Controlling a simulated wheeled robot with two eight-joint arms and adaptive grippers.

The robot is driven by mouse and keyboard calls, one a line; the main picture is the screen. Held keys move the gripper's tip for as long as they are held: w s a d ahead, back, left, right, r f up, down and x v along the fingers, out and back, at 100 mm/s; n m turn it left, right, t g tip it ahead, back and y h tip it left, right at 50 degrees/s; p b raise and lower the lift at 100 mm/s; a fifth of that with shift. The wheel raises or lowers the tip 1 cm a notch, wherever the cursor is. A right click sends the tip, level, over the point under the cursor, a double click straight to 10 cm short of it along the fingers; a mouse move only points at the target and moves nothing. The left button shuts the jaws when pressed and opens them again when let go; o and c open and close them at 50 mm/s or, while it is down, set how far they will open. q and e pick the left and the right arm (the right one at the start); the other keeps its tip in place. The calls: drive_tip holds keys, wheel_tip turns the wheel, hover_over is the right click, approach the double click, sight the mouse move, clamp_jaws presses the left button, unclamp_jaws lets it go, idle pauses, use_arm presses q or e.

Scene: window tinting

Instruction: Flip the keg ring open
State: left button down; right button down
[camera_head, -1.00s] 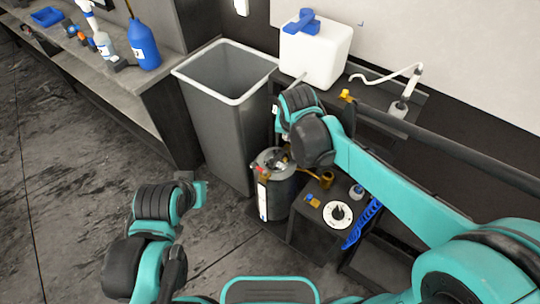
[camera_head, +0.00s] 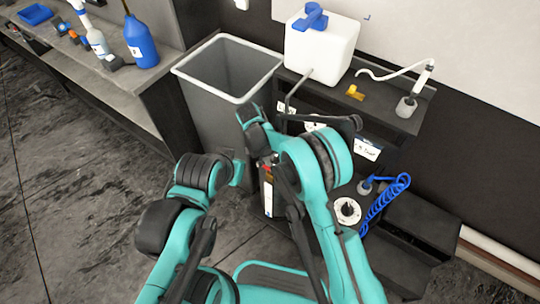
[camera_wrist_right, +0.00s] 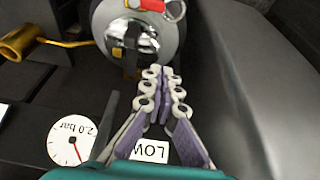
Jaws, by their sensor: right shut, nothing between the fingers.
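The keg (camera_wrist_right: 185,48) is a silver cylinder at the top of the right wrist view. Its top holds a shiny metal fitting (camera_wrist_right: 140,38), a red part (camera_wrist_right: 148,5) and a small metal ring (camera_wrist_right: 174,10) beside it, cut by the frame edge. I cannot tell whether the ring lies flat or is raised. My right gripper (camera_wrist_right: 161,74) is shut and empty, with its tips just below the keg top in the picture, apart from the ring. In the head view my right arm hides most of the keg and the right gripper.
A grey bin (camera_head: 205,105) stands behind the keg. A shelf (camera_head: 408,118) holds a white jug (camera_head: 318,52) and yellow fitting (camera_head: 355,92). A pressure gauge (camera_wrist_right: 72,141), LOW label (camera_wrist_right: 150,151) and brass part (camera_wrist_right: 20,43) lie near my right gripper. A blue coiled hose (camera_head: 380,212) is at right.

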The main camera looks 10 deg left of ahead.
sight(264, 166)
drive_tip(key=shift+f, duration=0.15)
drive_tip(key=b+x, duration=0.4)
drive_tip(key=x, duration=0.6)
drive_tip(key=shift+d+f, duration=0.1)
drive_tip(key=shift+f, duration=0.15)
drive_tip(key=s, duration=0.1)
drive_tip(key=s+a, duration=0.1)
drive_tip(key=s+b, duration=0.1)
drive_tip(key=shift+s+a+r, duration=0.15)
drive_tip(key=shift+s+r, duration=0.15)
drive_tip(key=shift+r, duration=0.05)
drive_tip(key=shift+s, duration=0.1)
drive_tip(key=shift+a, duration=0.1)
